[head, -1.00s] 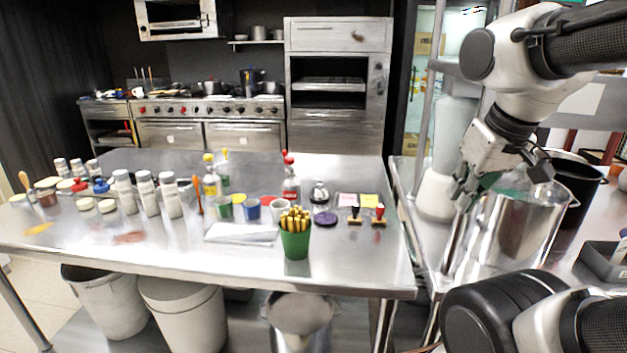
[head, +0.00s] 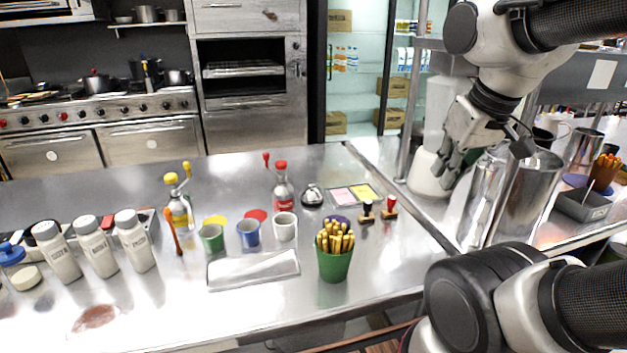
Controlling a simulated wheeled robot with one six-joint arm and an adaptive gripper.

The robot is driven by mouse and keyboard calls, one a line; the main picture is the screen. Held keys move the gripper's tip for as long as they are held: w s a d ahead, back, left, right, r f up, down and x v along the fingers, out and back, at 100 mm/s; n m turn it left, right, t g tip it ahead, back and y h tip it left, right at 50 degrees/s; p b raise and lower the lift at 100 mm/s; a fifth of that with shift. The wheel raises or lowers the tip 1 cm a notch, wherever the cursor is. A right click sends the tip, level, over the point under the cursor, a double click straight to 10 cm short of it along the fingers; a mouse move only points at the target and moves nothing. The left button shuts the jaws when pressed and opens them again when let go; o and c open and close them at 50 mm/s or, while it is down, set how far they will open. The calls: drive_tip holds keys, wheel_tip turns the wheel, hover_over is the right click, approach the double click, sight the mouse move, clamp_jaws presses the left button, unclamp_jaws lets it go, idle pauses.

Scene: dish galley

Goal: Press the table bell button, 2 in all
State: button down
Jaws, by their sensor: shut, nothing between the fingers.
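The table bell (head: 312,195) is a small silver dome on a dark base. It stands on the steel table (head: 370,284), right of a red-capped bottle and left of a pad with pink and yellow notes. Its button is too small to make out clearly. My gripper (head: 447,170) is at the right, raised, fingers pointing down and shut with nothing in them. It is well to the right of the bell and apart from it.
A green cup of yellow sticks (head: 334,262), small cups (head: 248,234), two stamps (head: 389,207) and a red-capped bottle (head: 283,190) stand around the bell. Tall steel containers (head: 525,190) stand beside my gripper. White shakers (head: 97,246) stand at the left.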

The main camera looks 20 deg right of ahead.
drive_tip(key=m+t+y, duration=0.3)
drive_tip(key=m+y, duration=0.3)
drive_tip(key=m, duration=1.3)
hover_over(310, 185)
wheel_tip(310, 185, down, 5)
drive_tip(key=shift+f, duration=0.15)
drive_tip(key=shift+f, duration=0.1)
drive_tip(key=shift+f, duration=4.35)
drive_tip(key=shift+f, duration=0.4)
